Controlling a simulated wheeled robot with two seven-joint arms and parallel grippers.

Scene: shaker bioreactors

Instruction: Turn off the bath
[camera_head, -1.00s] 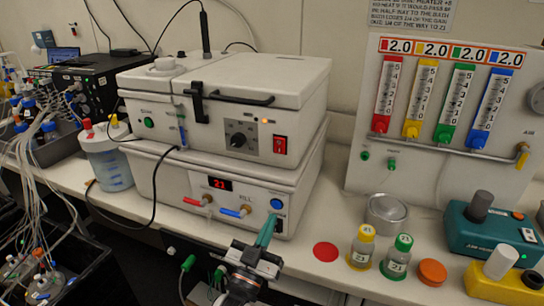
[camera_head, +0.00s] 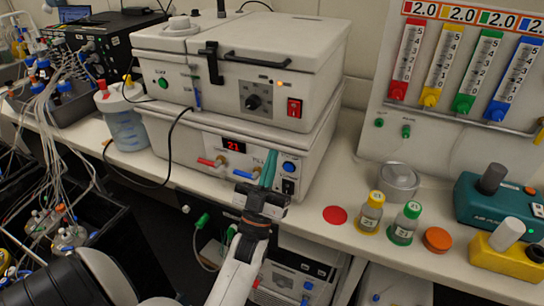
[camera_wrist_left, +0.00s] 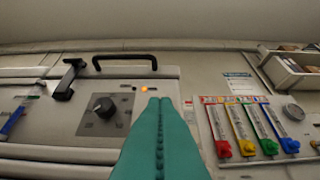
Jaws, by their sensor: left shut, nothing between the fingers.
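The bath (camera_head: 270,70) is a white lidded box with a black knob (camera_head: 253,102), a lit orange lamp (camera_head: 280,84) and a red rocker switch (camera_head: 294,108). It sits on a white lower unit (camera_head: 200,140) with a red display (camera_head: 234,146), a blue button (camera_head: 289,167) and a black switch (camera_head: 288,186). My left gripper (camera_head: 269,157) has green fingers, shut and empty, pointing up in front of the lower unit, left of the blue button. In the left wrist view its fingertips (camera_wrist_left: 160,101) cover the panel right of the knob and lamp; the red switch is hidden there. My right gripper is out of view.
A flowmeter panel (camera_head: 450,140) stands behind.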

